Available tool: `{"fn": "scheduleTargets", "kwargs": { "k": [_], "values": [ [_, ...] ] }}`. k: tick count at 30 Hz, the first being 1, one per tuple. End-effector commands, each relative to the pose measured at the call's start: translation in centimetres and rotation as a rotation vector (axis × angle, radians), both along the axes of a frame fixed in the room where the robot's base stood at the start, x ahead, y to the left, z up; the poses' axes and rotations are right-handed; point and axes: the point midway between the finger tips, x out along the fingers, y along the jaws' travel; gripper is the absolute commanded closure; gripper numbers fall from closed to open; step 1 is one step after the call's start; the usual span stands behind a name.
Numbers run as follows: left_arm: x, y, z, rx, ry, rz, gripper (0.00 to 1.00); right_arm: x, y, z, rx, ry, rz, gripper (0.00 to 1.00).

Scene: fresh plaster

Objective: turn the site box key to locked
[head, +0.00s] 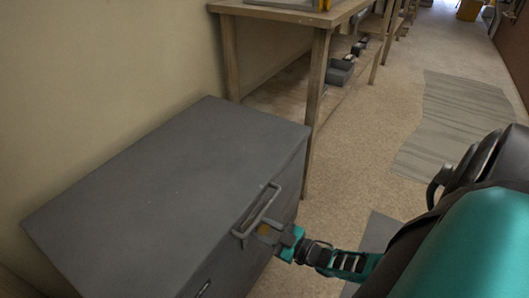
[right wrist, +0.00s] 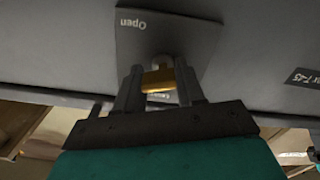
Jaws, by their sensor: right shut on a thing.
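The site box (head: 160,185) is a large dark grey chest against the wall, with its lid down. Its brass key (right wrist: 158,78) sits in front of a grey plate (right wrist: 190,42) on the box's front. The plate reads "Open", upside down in the right wrist view; a second word by the key is mostly hidden by my fingers. My right gripper (right wrist: 158,92) is shut on the key, one finger on each side. In the head view my right gripper (head: 266,233) is at the box's front, just below the lid edge, where a bit of brass shows. My left gripper is not in view.
A grey bar handle (head: 262,207) stands out from the box front, very close to my right gripper. A wooden workbench (head: 318,60) with a lower shelf stands behind the box. The floor to the right is mostly clear, with grey sheeting (head: 455,125) on it.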

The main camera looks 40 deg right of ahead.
Motion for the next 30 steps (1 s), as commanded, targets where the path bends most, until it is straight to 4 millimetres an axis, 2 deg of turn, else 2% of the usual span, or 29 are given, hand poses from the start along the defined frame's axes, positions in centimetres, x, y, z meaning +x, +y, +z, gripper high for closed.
{"fn": "scheduleTargets", "kwargs": {
  "k": [1, 30],
  "values": [
    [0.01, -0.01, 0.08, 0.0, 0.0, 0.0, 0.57, 0.18, -0.06, 0.48, -0.039, -0.026, -0.001, 0.92],
    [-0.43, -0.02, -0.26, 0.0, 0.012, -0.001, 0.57, 0.0, 0.71, 0.32, -0.911, -0.277, 0.002, 0.92]
  ]
}}
